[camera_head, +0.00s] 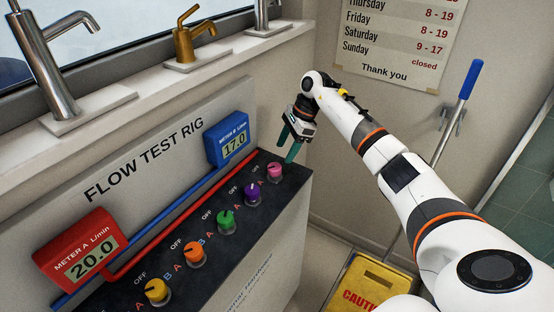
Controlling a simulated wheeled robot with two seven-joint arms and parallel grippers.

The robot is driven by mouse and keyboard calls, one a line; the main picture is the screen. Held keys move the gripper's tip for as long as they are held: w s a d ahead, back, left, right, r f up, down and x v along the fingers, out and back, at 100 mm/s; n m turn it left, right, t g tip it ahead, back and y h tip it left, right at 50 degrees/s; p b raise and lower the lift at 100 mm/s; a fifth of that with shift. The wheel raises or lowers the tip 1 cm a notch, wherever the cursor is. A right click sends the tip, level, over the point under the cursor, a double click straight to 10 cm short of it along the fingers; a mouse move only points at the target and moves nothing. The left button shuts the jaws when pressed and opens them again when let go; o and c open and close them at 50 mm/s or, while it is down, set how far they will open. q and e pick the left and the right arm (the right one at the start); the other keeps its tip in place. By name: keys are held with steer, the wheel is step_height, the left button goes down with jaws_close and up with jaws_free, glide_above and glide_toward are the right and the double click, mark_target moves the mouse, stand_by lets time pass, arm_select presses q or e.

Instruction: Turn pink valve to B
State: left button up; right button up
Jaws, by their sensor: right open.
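The pink valve (275,171) is a small knob at the far right end of the row on the dark top of the flow test rig (297,182). Its pointer direction is too small to tell. My right gripper (288,147) is open and empty, with its green fingers pointing down. It hangs just above and beyond the pink valve, apart from it. The blue meter B (234,142) reads 17.0 and the red meter A (85,250) reads 20.0. My left gripper is not in view.
Purple (252,190), green (226,219), orange (195,253) and yellow (157,291) valves line the same panel. A sill with taps (190,40) runs behind the rig. A yellow caution sign (372,284) and a blue-handled pole (470,80) stand to the right.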

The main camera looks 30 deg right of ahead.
mark_target(276, 166)
steer(key=x, duration=0.2)
steer(key=p+x, duration=0.1)
steer(key=x, duration=0.1)
steer(key=shift+w+r, duration=0.1)
steer(key=shift+w, duration=0.2)
steer(key=x, duration=0.2)
steer(key=shift+a+f, duration=0.1)
steer(key=shift+f, duration=0.4)
steer(key=c, duration=1)
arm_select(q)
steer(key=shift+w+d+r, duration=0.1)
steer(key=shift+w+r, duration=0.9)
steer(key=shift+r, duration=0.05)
